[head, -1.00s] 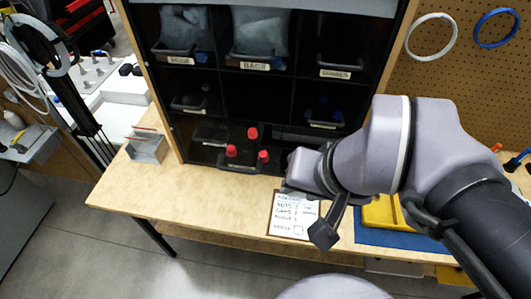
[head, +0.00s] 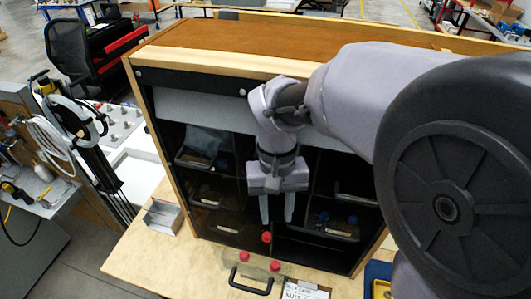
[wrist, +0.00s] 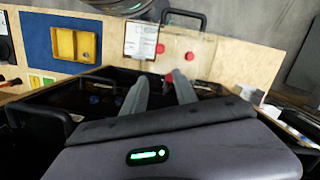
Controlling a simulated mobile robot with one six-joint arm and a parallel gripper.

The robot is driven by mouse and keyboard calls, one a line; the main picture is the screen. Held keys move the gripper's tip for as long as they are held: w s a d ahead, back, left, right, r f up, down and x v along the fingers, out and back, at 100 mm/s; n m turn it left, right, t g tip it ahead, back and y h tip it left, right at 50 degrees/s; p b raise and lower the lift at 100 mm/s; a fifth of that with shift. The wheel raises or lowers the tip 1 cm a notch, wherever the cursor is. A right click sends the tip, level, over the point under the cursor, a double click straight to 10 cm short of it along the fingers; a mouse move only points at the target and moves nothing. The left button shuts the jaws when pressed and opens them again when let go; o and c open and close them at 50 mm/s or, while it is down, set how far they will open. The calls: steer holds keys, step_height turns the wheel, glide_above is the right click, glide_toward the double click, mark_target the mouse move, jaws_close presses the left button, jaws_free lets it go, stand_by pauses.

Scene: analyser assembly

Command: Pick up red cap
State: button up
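Three red caps show low in the head view: a rear cap (head: 267,237), a left cap (head: 244,256) and a right cap (head: 275,267). They sit in a see-through bin with a black handle (head: 250,286) at the foot of the shelf. My gripper (head: 277,215) points down in front of the shelf, open and empty, above and behind the caps. The other two caps show farther off, one (wrist: 189,56) near the bin handle (wrist: 184,15).
The black shelf (head: 218,222) holds several bins behind my gripper. A labelled card (head: 305,290) lies right of the bin. A small metal box (head: 163,216) stands at the left table edge. A yellow tray (wrist: 76,45) lies on a blue mat (wrist: 38,35).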

steer(key=s+f+b, duration=0.1)
steer(key=f, duration=0.4)
steer(key=s+f+b, duration=0.2)
steer(key=f, duration=0.3)
steer(key=s+f+b, duration=0.1)
steer(key=f+b, duration=0.1)
steer(key=f, duration=0.4)
steer(key=shift+s+a+f, duration=0.1)
steer(key=shift+s, duration=0.05)
steer(key=shift+f, duration=0.15)
jaws_close()
